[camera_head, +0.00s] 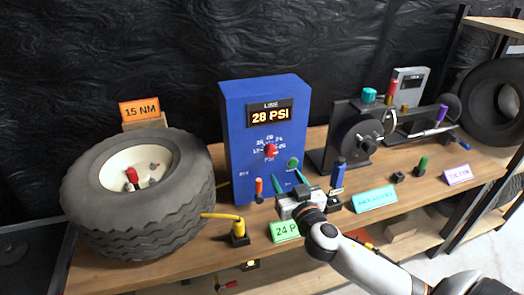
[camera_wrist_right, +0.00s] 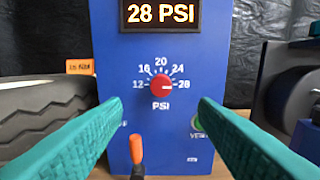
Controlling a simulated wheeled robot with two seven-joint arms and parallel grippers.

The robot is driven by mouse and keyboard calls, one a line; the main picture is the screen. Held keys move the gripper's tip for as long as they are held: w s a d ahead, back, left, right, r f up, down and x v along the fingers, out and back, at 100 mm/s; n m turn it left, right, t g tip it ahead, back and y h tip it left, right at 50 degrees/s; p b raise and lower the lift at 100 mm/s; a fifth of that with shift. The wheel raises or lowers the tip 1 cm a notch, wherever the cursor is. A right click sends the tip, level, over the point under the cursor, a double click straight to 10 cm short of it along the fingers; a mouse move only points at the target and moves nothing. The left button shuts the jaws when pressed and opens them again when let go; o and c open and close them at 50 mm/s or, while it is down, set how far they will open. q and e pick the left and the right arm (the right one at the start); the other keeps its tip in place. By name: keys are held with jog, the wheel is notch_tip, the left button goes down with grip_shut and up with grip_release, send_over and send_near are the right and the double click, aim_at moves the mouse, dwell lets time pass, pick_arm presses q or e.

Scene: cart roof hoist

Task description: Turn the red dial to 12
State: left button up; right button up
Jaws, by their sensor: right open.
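The red dial (camera_head: 270,151) is on the front of the blue box (camera_head: 236,138). In the right wrist view the red dial (camera_wrist_right: 162,87) sits in a scale from 12 at left over 20 at top to 28 at right. Its pale mark points right, to 28. The display (camera_head: 270,114) above reads 28 PSI. My right gripper (camera_head: 288,182) is open in front of the box, below the dial. In the right wrist view its teal fingers (camera_wrist_right: 160,106) are apart, either side of and below the dial, with nothing between them. I do not see my left gripper.
A green knob (camera_head: 293,163) is at the dial's lower right, and an orange-handled lever (camera_head: 259,187) at lower left. A large tyre (camera_head: 85,222) lies on the wooden bench at left. A yellow-handled piece (camera_head: 239,231) and a green sign (camera_head: 284,231) are in front.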

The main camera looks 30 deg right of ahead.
send_near(272, 152)
jog(key=w, duration=0.2)
jog(key=x, duration=0.2)
jog(key=p+x, duration=0.1)
jog(key=x, duration=0.2)
jog(key=shift+w+d+p, duration=0.2)
jog(key=shift+d+p, duration=0.1)
jog(key=shift+d, duration=0.05)
jog(key=shift+w+d, duration=0.1)
jog(key=shift+w, duration=0.45)
pick_arm(q)
jog(key=shift+s+r, duration=0.15)
jog(key=shift+r, duration=0.8)
pick_arm(e)
jog(key=shift+f, duration=0.1)
jog(key=c, duration=1)
jog(key=shift+o, duration=0.2)
